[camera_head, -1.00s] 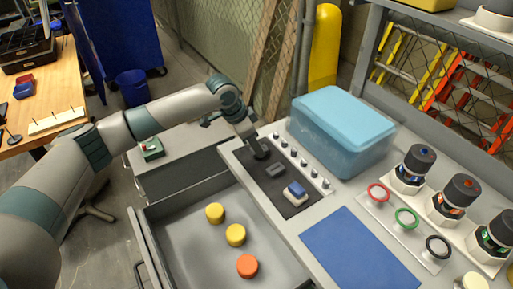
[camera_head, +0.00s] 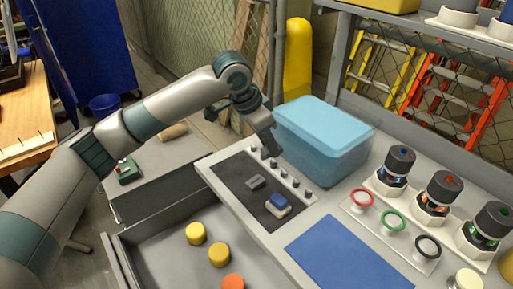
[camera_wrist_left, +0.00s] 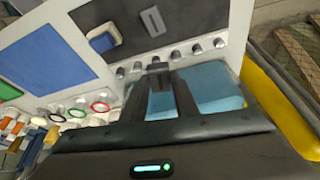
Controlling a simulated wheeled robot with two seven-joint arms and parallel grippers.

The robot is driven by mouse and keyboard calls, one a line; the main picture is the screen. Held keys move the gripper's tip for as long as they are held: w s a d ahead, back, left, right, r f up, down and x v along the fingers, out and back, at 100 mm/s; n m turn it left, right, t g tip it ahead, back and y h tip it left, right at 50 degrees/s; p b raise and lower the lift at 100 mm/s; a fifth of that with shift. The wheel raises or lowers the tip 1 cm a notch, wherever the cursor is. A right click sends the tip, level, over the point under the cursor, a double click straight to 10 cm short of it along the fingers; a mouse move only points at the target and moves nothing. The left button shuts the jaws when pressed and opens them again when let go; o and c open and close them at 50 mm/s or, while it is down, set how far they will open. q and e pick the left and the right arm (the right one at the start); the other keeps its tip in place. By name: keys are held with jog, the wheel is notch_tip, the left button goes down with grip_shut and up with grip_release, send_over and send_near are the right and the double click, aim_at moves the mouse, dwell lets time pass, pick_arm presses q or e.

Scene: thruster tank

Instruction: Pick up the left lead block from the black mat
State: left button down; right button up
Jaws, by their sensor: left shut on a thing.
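My left gripper (camera_head: 273,149) is shut on a small dark grey lead block (camera_wrist_left: 157,68), which shows between the fingertips in the left wrist view. In the head view the gripper hides this block. The gripper is raised near the far end of the black mat (camera_head: 234,172), beside the blue translucent box. Another grey lead block (camera_head: 256,182) lies on the mat, and a blue and white block (camera_head: 278,204) lies nearer the mat's front end. My right gripper is not in view.
A row of small metal knobs (camera_head: 284,172) runs along the mat. The blue translucent box (camera_head: 322,138) stands behind them. A flat blue mat (camera_head: 345,252) lies at front right. An open grey drawer (camera_head: 170,262) holds yellow and orange discs. Black-capped thrusters (camera_head: 440,195) stand at right.

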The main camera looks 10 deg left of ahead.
pick_arm(q)
jog(key=shift+s+d+r, duration=0.1)
jog(key=shift+d+r, duration=0.15)
jog(key=shift+d, duration=0.05)
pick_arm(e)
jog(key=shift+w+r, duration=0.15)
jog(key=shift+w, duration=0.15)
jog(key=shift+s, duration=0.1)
